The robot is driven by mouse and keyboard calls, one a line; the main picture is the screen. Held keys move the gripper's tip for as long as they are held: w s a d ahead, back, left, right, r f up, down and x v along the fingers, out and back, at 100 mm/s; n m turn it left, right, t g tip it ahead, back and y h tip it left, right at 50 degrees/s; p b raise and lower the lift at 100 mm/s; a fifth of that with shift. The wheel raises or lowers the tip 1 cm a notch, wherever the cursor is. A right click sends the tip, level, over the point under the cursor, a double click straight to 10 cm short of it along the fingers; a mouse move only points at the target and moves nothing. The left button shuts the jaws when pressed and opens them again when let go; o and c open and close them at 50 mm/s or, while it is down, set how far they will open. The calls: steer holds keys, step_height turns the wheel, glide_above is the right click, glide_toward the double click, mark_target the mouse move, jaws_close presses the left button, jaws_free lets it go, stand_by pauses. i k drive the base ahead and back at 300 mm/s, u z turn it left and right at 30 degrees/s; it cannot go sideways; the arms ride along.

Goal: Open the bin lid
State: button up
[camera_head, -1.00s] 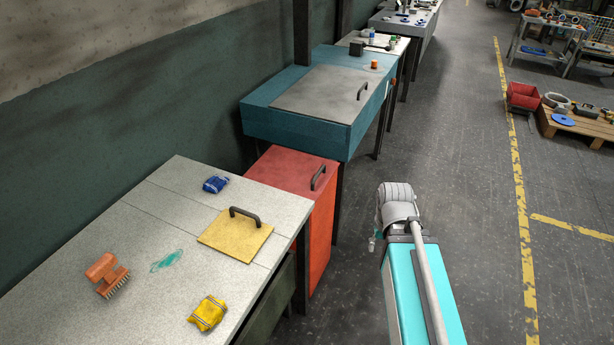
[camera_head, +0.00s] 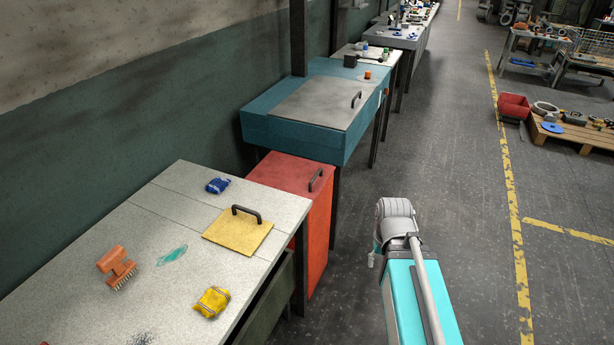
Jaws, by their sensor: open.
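A red bin (camera_head: 318,235) stands between the near bench and a teal cabinet. Its flat red lid (camera_head: 285,172) lies shut on top, with a dark bar handle (camera_head: 316,180) near its right edge. The bin's left side is hidden by the near bench. My grey and teal arm is in the lower middle, right of the bin and apart from it. My gripper's fingers cannot be made out in this view.
The near bench (camera_head: 175,215) holds a yellow plate (camera_head: 237,234) with a handle, a blue packet (camera_head: 218,185), a yellow packet (camera_head: 212,302) and an orange brush (camera_head: 117,266). The teal cabinet (camera_head: 285,135) stands behind the bin. The aisle floor (camera_head: 450,180) right of the bin is clear.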

mark_target(298, 177)
steer(key=z, duration=0.1)
steer(key=i, duration=0.9)
steer(key=u, duration=0.05)
